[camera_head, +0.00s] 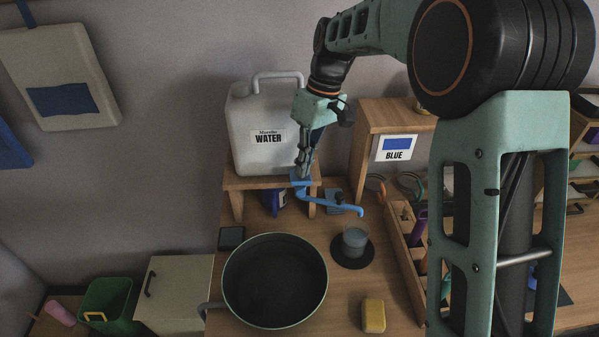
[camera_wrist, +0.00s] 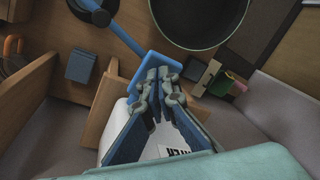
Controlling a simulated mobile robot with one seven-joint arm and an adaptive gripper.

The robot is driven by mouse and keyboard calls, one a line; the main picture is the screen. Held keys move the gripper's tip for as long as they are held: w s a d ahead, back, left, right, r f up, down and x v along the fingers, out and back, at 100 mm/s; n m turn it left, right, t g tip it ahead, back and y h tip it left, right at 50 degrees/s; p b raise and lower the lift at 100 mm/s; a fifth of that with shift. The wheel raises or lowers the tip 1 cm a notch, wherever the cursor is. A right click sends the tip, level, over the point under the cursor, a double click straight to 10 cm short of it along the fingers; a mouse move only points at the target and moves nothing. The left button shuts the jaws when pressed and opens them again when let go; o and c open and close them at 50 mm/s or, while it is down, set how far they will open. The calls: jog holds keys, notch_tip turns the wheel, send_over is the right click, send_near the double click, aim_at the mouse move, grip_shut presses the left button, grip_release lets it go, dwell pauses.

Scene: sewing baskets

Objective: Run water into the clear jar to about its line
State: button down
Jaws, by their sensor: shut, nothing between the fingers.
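The clear jar (camera_head: 355,242) stands upright on a dark round mat (camera_head: 345,262), below the end of a blue spout (camera_head: 343,208). Its lower part looks grey-blue; I cannot make out its line or a clear water level. The white water jug (camera_head: 255,150) stands on a wooden stand, with the blue tap (camera_head: 299,184) at its front right. My gripper (camera_head: 302,174) points down at the tap, shut and empty. In the wrist view my gripper's fingertips (camera_wrist: 158,80) are over the blue tap block (camera_wrist: 150,64); whether they touch it is unclear.
A large dark pot (camera_head: 275,318) stands left of the jar, and a yellow sponge (camera_head: 373,315) lies in front. A wooden cabinet labelled BLUE (camera_head: 385,115) and a tool tray (camera_head: 408,262) are on the right. A blue-grey block (camera_head: 335,196) sits behind the spout.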

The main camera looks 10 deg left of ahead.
jog(key=shift+f, duration=0.1)
jog(key=shift+s+d+f+b, duration=0.1)
jog(key=shift+s+f+b, duration=0.2)
jog(key=shift+f+b, duration=0.5)
jog(key=shift+r, duration=0.15)
jog(key=r+p, duration=0.2)
jog(key=w+r+p, duration=0.1)
jog(key=r+p, duration=0.1)
jog(key=p, duration=0.1)
jog(key=w+r+p, duration=0.1)
jog(key=r+p, duration=0.1)
jog(key=shift+w+a+r, duration=0.1)
jog(key=shift+a+r, duration=0.15)
jog(key=shift+r, duration=0.05)
jog(key=shift+f, duration=0.1)
